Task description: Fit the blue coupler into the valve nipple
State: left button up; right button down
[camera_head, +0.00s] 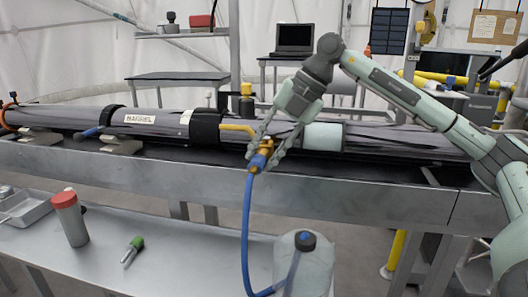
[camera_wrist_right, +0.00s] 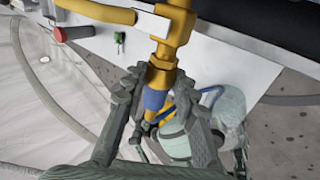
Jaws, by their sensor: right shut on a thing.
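The blue coupler (camera_head: 257,162) is at the top end of a blue hose (camera_head: 246,220) that hangs down over the bench front. My right gripper (camera_head: 266,152) is shut on the coupler, with one finger on each side. In the right wrist view the gripper (camera_wrist_right: 160,80) holds the coupler (camera_wrist_right: 153,100) in line with the brass valve nipple (camera_wrist_right: 160,62). The brass valve (camera_wrist_right: 175,26) sits at the end of a yellow pipe (camera_head: 237,128). Coupler and nipple look end to end, but I cannot tell whether they are seated. My left gripper is not in view.
A long dark tube (camera_head: 390,140) lies on the grey bench beam (camera_head: 150,170). The table between canister and jug is mostly free.

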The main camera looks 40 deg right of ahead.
jog(key=shift+w+d, duration=0.1)
jog(key=c, duration=1.1)
grip_release()
jog(key=v, duration=1.2)
